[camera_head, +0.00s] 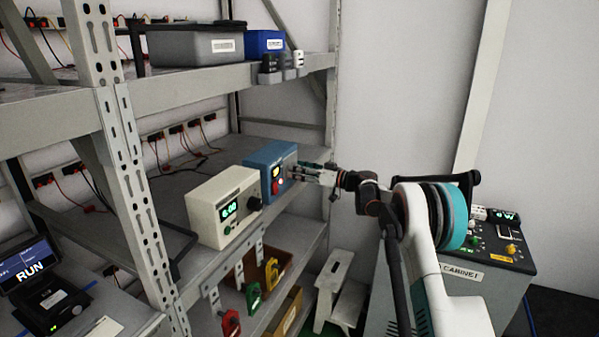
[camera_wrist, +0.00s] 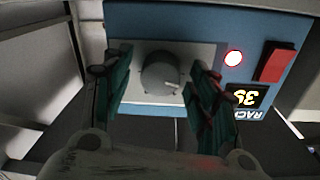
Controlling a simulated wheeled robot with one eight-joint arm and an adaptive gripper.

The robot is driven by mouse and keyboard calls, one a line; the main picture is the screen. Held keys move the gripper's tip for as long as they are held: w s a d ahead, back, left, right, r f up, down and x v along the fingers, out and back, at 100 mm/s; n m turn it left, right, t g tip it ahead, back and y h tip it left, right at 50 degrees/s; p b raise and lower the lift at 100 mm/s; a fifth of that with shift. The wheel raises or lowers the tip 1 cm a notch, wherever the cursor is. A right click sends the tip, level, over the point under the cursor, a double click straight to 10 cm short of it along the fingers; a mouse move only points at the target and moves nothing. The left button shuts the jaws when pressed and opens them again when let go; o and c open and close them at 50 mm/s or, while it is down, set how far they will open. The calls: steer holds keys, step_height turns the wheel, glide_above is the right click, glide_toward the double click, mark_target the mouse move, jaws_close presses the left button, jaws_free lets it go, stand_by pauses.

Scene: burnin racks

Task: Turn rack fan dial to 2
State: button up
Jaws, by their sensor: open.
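The rack fan box is a blue unit (camera_head: 268,155) on the middle shelf, beside a cream unit. In the wrist view its face shows upside down, with a round grey dial (camera_wrist: 158,72) on a pale plate. A light pointer mark on the dial points to the lower right of that picture. No scale numbers can be read around it. My gripper (camera_head: 293,173) is at the box's front. In the wrist view its two green-lined fingers (camera_wrist: 161,78) are open, one on each side of the dial, with visible gaps. In the head view the gripper hides the dial.
The cream unit (camera_head: 226,205) stands close to the left. A cabinet (camera_head: 455,285) and a step stool (camera_head: 335,290) stand below.

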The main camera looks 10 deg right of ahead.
steer(key=c, duration=1.1)
steer(key=shift+o, duration=0.2)
steer(key=shift+m, duration=0.4)
steer(key=shift+w+d+m+g+b, duration=0.1)
steer(key=shift+m+g+b, duration=0.3)
steer(key=shift+m, duration=8.8)
steer(key=shift+f, duration=0.1)
